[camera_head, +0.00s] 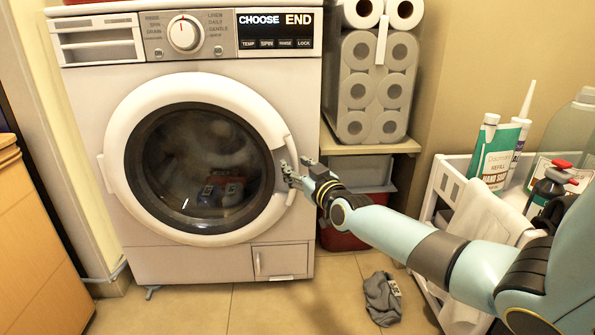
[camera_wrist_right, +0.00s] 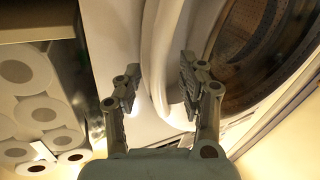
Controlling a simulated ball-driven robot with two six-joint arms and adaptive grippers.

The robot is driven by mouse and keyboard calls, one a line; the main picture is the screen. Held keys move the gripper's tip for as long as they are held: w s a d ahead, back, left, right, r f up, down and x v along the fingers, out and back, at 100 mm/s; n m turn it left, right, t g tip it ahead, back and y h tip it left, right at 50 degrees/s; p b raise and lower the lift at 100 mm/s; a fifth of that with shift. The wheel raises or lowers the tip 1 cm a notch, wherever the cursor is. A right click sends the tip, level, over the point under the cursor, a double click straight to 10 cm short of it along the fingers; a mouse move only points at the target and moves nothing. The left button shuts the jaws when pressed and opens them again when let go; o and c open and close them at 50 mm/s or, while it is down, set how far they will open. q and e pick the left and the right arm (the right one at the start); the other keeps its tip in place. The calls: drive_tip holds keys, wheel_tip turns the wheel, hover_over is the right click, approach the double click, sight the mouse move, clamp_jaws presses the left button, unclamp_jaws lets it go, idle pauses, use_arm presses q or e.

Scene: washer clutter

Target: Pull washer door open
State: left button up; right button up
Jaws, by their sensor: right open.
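The white washer (camera_head: 90,210) stands against the wall. Its round door (camera_head: 112,130) has a white rim and dark glass and looks closed, with laundry dimly visible behind the glass. The door handle (camera_head: 291,152) is a curved white bar on the door's right side. In the right wrist view the handle (camera_wrist_right: 158,55) runs between the two open fingers of my right gripper (camera_wrist_right: 158,85). I cannot tell whether either finger touches it. My left gripper is not in view.
Toilet rolls (camera_head: 376,88) stand on a shelf (camera_head: 372,147) right of the washer. A white crate (camera_head: 446,187) with bottles and cloth is at the right, near my arm. A grey cloth (camera_head: 382,298) lies on the floor. A wooden cabinet (camera_head: 35,250) is at left. The floor before the washer is clear.

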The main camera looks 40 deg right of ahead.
drive_tip(key=shift+c, duration=0.3)
clamp_jaws()
idle(0.3)
